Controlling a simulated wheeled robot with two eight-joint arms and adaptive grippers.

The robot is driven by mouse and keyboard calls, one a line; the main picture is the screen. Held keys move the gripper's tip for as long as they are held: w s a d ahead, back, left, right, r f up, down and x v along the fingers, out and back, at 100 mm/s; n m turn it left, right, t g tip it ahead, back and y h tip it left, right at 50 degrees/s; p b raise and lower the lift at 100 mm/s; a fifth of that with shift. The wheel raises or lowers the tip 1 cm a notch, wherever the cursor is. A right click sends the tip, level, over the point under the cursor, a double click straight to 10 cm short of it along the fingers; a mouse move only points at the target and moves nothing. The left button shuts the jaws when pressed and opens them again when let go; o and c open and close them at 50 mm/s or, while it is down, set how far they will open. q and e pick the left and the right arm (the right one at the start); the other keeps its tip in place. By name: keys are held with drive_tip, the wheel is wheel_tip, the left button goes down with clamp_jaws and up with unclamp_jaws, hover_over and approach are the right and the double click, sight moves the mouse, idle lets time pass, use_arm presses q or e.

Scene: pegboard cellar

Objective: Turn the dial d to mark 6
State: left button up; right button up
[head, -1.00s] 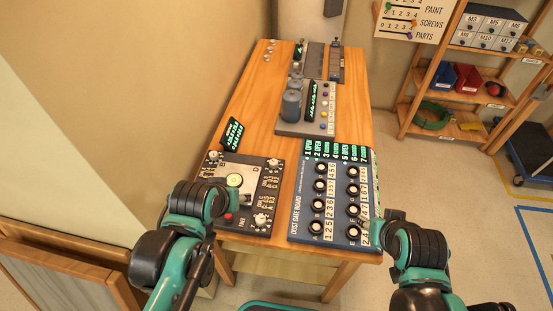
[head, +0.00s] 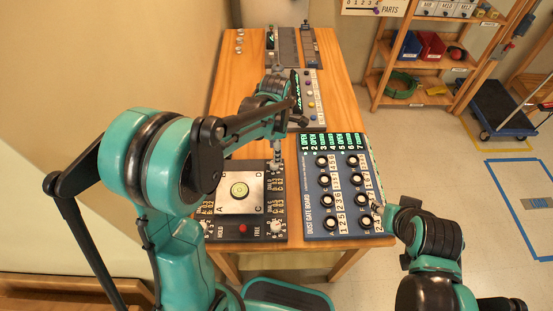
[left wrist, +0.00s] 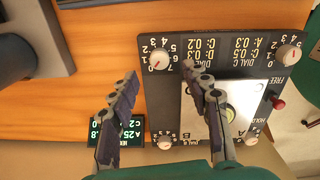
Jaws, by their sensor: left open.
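Dial d is a small white knob (left wrist: 158,60) on the dark panel (left wrist: 215,45), ringed by marks 0 to 7. Its red pointer appears to face near 0. My left gripper (left wrist: 160,74) is open, its two fingers on either side of the dial in the left wrist view. Whether they touch it I cannot tell. In the head view the left gripper (head: 277,163) is over the panel's upper right corner and covers the dial. My right gripper (head: 377,211) is by the lower right of the blue board; its fingers are too small to read.
The panel has a pale centre plate (head: 233,203), a red button (head: 243,229) and other corner dials. A green-lit display (left wrist: 117,131) stands beside it. The blue dust gate board (head: 338,185) with several knobs is to the right. A grey device (head: 313,95) stands behind.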

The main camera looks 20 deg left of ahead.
use_arm(q)
wheel_tip(320, 180, down, 7)
drive_tip(key=shift+w+a+r+b, duration=0.1)
drive_tip(key=shift+b, duration=0.9)
clamp_jaws()
